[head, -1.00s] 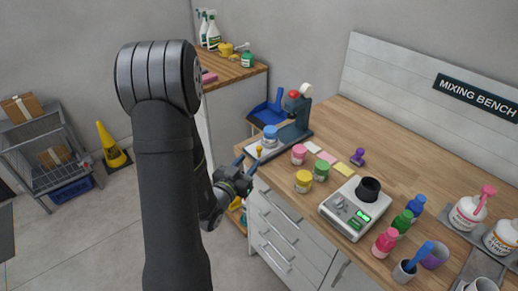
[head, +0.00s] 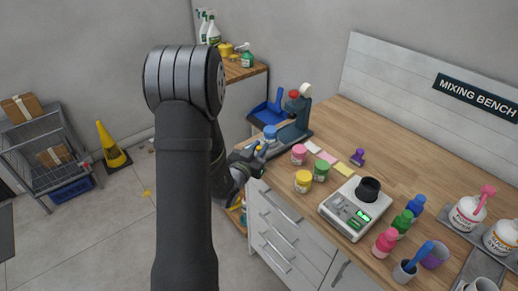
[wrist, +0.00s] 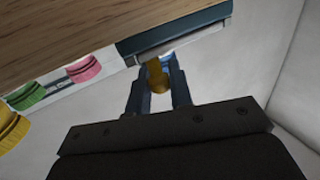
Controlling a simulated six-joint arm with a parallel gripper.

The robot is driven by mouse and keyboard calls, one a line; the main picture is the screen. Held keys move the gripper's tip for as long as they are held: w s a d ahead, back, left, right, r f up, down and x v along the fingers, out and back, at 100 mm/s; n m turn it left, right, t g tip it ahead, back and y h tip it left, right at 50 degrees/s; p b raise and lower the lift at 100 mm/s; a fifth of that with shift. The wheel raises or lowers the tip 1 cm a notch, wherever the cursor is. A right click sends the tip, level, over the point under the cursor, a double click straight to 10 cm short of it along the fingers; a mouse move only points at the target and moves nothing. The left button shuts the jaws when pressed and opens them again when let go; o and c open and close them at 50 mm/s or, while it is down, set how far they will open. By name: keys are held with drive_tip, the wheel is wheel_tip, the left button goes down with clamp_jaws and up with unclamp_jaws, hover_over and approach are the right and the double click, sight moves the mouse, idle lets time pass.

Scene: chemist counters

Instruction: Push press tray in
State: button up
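The press (head: 296,118) is a dark blue-grey stand with a red knob and stands at the left end of the wooden counter. Its light tray juts toward the counter's front edge, under a blue-lidded jar (head: 270,132). The tray (wrist: 182,45) also shows in the wrist view, with a yellow-brown handle knob (wrist: 157,76) at its front. My gripper (head: 257,153) is at this knob. In the wrist view its two blue-grey fingers (wrist: 158,88) stand close on both sides of the knob and appear shut on it. My gripper partly hides the tray front in the head view.
Pink (head: 298,154), yellow (head: 303,181) and green (head: 321,170) jars stand close to the right of the press. A white scale (head: 343,216) is farther right. A blue dustpan-like scoop (head: 267,112) is behind. White drawers (head: 281,230) lie below the counter edge.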

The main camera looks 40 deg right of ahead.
sight(271, 140)
drive_tip(key=shift+d, duration=1.75)
clamp_jaws()
drive_tip(key=o, duration=0.8)
unclamp_jaws()
drive_tip(key=v, duration=1.7)
drive_tip(key=shift+a, duration=0.25)
drive_tip(key=shift+o, duration=0.2)
